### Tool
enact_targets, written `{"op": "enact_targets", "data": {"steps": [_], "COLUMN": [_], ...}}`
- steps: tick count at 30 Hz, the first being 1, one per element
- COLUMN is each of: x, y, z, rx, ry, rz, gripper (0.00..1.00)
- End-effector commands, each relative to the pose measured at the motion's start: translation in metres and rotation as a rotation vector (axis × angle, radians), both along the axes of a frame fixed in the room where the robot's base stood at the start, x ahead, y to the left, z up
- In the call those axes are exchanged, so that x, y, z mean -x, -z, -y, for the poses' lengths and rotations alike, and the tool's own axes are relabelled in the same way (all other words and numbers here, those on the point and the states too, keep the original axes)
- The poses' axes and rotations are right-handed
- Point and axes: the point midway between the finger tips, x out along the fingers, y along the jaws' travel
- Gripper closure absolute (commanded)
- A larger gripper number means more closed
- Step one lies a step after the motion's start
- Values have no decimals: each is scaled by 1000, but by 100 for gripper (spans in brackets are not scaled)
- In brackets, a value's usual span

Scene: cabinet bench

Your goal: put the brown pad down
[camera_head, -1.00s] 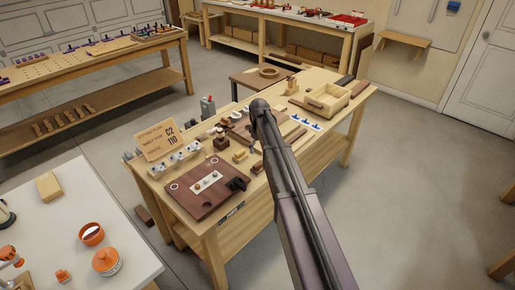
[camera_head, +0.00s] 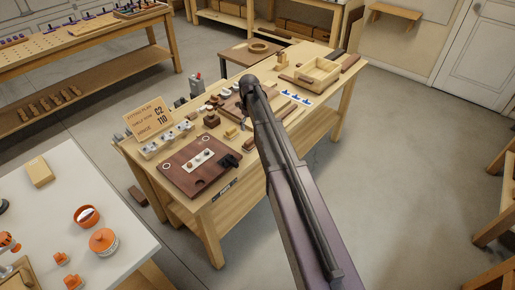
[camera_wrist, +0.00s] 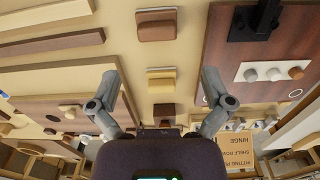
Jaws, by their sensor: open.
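My gripper (camera_wrist: 159,78) is open in the wrist view, its two fingers wide apart with nothing held between them. A brown pad-like block (camera_wrist: 156,28) with a paler edge lies on the bench top near the top of that view, beyond the fingertips. I take it to be the brown pad. A yellow block (camera_wrist: 161,82) and a dark brown block (camera_wrist: 163,112) show between the fingers, on the bench below. In the head view the gripper is hidden by my arm, and the brown pad is mostly hidden beside it.
A dark red-brown board (camera_head: 198,168) with a white strip and black fitting lies on the bench's near end; it also shows in the wrist view (camera_wrist: 245,45). A sign (camera_head: 151,118) and an open wooden box (camera_head: 312,75) stand on the bench. A white table (camera_head: 60,215) is nearby.

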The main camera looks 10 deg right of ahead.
Motion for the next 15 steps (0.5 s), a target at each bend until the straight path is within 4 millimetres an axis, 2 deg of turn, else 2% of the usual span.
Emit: {"op": "enact_targets", "data": {"steps": [5,8,15], "x": [50,90,196], "y": [0,0,0], "z": [-1,-2,-4], "rx": [0,0,2], "ry": [84,163,389], "rz": [-1,-1,-1], "gripper": [0,0,0]}}
